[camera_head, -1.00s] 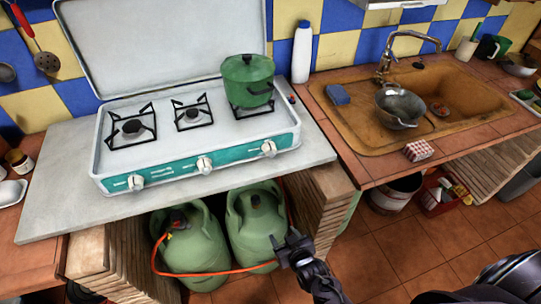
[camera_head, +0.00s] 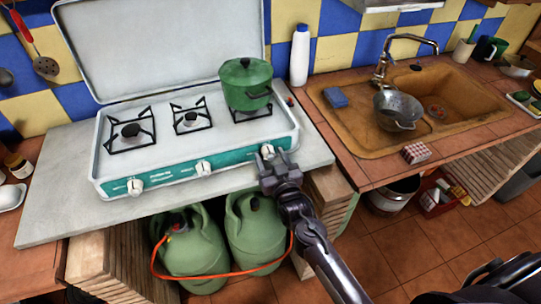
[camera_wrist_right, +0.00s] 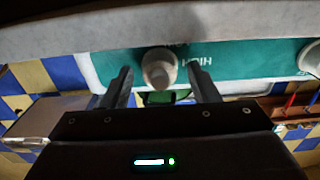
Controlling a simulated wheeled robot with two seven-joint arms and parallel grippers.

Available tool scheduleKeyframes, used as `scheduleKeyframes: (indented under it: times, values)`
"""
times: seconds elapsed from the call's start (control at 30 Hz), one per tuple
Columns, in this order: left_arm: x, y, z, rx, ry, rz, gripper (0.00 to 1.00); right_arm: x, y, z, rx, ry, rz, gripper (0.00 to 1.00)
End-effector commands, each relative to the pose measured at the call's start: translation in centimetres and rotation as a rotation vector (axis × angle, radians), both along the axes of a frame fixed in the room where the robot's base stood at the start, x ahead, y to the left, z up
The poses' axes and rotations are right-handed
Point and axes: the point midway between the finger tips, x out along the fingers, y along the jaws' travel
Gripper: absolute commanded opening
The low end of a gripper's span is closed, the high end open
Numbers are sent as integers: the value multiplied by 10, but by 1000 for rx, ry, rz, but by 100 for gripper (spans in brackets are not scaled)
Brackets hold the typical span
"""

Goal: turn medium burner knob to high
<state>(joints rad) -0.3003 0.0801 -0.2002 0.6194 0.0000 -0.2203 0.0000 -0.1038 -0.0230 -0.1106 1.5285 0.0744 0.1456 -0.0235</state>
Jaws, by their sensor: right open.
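The white stove (camera_head: 110,183) has a teal front panel with a left knob (camera_head: 135,187), a middle knob (camera_head: 203,168) and a right knob (camera_head: 267,152). My right gripper (camera_head: 277,162) is open at the right knob, below a green pot. In the right wrist view this knob (camera_wrist_right: 159,68) appears between the two spread fingers, with a gap on each side. I cannot tell how deep the fingers reach. The word HIGH shows upside down beside it. Another knob (camera_wrist_right: 309,57) is at that view's right edge. My left gripper is not in view.
The green pot (camera_head: 246,84) stands on the right burner; the left burner (camera_head: 130,131) and middle burner (camera_head: 191,118) are bare. Two green gas cylinders (camera_head: 195,250) with an orange hose stand below the counter. A sink (camera_head: 345,128) holding a metal colander is to the right.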

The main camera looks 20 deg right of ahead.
Motion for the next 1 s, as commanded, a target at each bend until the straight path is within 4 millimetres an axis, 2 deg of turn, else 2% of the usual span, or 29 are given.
scheduleKeyframes:
  times: [0.3, 0.63, 1.0]
  values:
    - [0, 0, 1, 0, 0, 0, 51, 4, 0, 0, 0, 0, 0, 55]
    - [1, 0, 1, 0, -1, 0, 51, 4, 0, 0, 0, 0, 0, 11]
    - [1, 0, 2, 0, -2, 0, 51, 4, 0, 0, -59, -1, 1, 10]
